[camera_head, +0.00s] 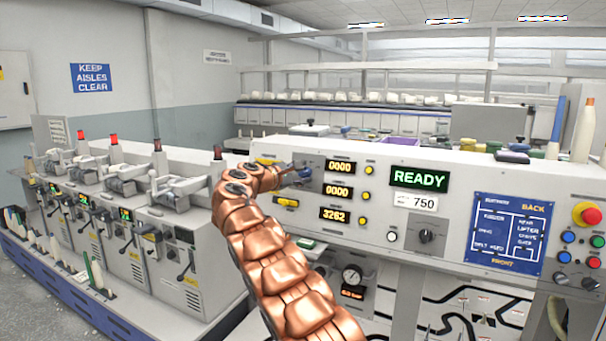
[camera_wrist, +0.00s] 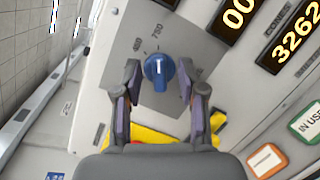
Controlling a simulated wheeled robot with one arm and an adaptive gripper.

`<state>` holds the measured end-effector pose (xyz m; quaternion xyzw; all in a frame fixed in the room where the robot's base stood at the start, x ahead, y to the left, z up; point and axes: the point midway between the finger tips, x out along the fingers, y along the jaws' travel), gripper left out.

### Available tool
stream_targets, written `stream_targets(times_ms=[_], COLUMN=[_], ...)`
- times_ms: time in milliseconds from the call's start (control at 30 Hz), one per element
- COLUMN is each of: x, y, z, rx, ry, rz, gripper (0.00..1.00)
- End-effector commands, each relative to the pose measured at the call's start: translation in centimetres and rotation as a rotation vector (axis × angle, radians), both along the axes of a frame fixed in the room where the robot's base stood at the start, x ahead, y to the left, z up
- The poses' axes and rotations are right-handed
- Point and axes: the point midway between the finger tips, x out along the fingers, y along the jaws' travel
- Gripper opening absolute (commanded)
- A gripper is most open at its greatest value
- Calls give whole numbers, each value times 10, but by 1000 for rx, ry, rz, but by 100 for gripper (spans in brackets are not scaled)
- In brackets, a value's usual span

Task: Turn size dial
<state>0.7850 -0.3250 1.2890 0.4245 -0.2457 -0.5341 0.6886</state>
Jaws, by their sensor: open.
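The size dial (camera_wrist: 159,70) is a blue round knob with a white pointer line, on a grey plate marked 750 and a second number that looks like 480. In the wrist view the pointer lies roughly up the picture, near the 750 mark. My gripper (camera_wrist: 159,80) is open, with one finger on each side of the dial. A gap shows at the left finger; I cannot tell whether the right finger touches the knob. In the head view my gripper (camera_head: 290,170) is at the panel's left part and the blue dial (camera_head: 304,172) is partly hidden by it.
The panel (camera_head: 455,185) also carries number displays (camera_head: 340,191), a READY display (camera_head: 419,178), a black knob (camera_head: 427,236) and a red stop button (camera_head: 587,213). A yellow part (camera_wrist: 150,137) lies below the dial in the wrist view. Winding units (camera_head: 150,240) stand at left.

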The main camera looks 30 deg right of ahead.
Motion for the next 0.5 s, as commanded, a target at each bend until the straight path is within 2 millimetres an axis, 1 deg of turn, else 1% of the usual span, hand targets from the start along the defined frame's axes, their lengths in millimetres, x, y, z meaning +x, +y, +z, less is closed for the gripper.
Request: stream_targets(times_ms=[200, 500], x=[-9, -23], y=[22, 68], z=[6, 11], rx=[-5, -5], ry=[0, 0], rz=[-2, 0], gripper=[41, 41])
